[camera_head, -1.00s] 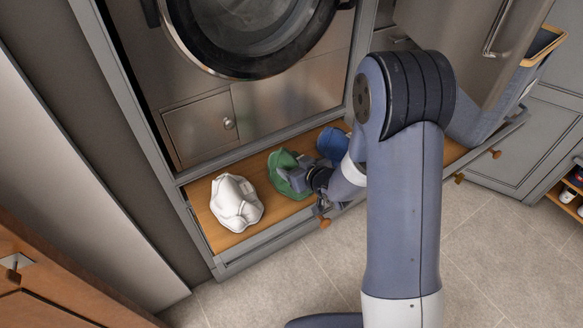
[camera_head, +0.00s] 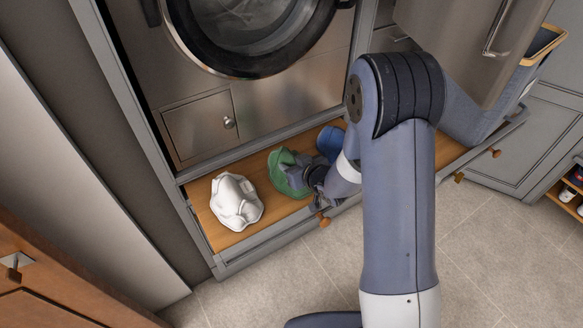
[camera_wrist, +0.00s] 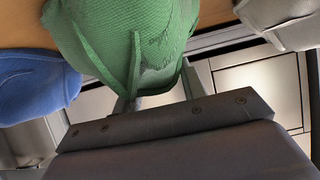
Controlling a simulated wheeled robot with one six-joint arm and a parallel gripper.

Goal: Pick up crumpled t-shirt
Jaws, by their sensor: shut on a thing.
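A crumpled green cloth (camera_head: 285,172), seemingly the t-shirt, is on the wooden bench surface between a white crumpled cloth and a blue one. My gripper (camera_head: 299,178) reaches it from the right and is shut on it. In the wrist view the green cloth (camera_wrist: 130,40) fills the top middle, bunched between the fingers, which it largely hides. I cannot tell whether the cloth is clear of the wood.
The white cloth (camera_head: 236,202) lies to the left on the bench (camera_head: 205,222). The blue cloth (camera_head: 330,142) sits close on the right, partly behind my arm. A washing machine door (camera_head: 250,35) is above. Tiled floor (camera_head: 290,275) lies in front.

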